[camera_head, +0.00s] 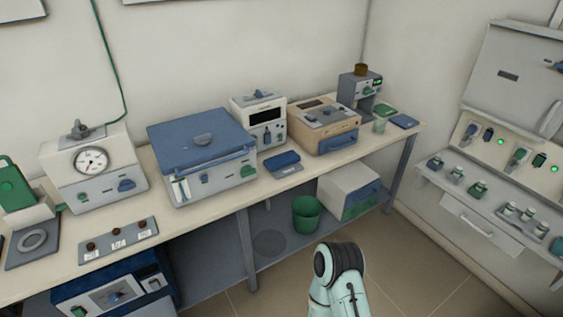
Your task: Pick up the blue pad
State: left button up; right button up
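A flat dark blue pad (404,121) lies at the far right end of the long bench, near its front edge. A second flat blue item on a grey base (284,161) lies at the bench's front edge, left of the tan box; I cannot tell for sure which one the task names. Neither is touched by an arm. A pale green arm link of mine with a black joint rises at the bottom, well in front of the bench. Neither of my grippers shows.
A tan box device (326,142) and a grey machine with a brown cup (357,94) stand on the long bench (216,214). A small green cup (380,126) and a green pad (386,110) are beside the dark blue pad. A green bin (306,214) stands below.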

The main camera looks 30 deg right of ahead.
aim_at(276, 163)
jog(key=i+l+u, duration=0.15)
jog(key=l, duration=0.6)
jog(key=i+l+u, duration=0.1)
jog(key=l, duration=0.7)
jog(key=i+l+u, duration=0.15)
jog(key=l, duration=0.65)
